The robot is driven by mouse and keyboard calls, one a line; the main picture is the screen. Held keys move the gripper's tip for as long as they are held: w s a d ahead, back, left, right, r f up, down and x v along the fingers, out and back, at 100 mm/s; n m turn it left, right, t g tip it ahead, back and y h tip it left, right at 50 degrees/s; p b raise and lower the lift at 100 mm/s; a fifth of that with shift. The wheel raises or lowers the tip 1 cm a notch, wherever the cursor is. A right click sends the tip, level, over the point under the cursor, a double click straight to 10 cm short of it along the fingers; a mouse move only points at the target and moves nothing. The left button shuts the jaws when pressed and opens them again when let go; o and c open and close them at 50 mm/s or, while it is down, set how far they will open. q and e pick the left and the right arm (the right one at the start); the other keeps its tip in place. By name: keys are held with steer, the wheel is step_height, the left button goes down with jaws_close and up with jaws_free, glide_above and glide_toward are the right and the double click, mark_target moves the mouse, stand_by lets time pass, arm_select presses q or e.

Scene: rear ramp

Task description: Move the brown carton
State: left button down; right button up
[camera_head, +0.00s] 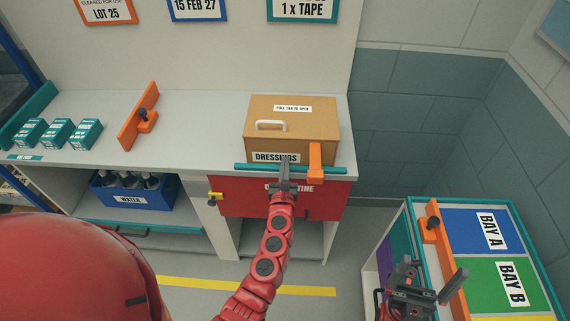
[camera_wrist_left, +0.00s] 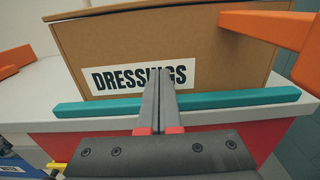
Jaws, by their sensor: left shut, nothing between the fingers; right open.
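The brown carton (camera_head: 318,127) stands upright on the white counter, with a white handle on its lid and a DRESSINGS label low on its front. It fills the back of the left wrist view (camera_wrist_left: 210,48). My left gripper (camera_head: 286,163) is shut and empty, its fingertips in front of the label and over the teal strip (camera_head: 250,168) along the counter edge. I cannot tell whether the tips touch the carton.
An orange latch (camera_head: 315,165) stands at the carton's front right corner. Another orange piece (camera_head: 138,117) and several teal boxes (camera_head: 57,133) are on the counter's left. A red panel (camera_head: 240,197) is below. The bay cart (camera_head: 412,228) has blue BAY A and green BAY B areas, both clear.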

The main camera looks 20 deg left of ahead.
arm_select(q)
steer(key=shift+w+d+f, duration=0.1)
steer(key=shift+w+f, duration=0.1)
steer(key=shift+w, duration=0.45)
steer(key=x, duration=0.5)
steer(key=shift+w+a+r+b, duration=0.1)
steer(key=shift+w+a+b, duration=0.05)
steer(key=shift+a+b, duration=0.2)
steer(key=shift+w+r, duration=0.15)
steer(key=shift+w, duration=0.15)
steer(key=shift+a, duration=0.1)
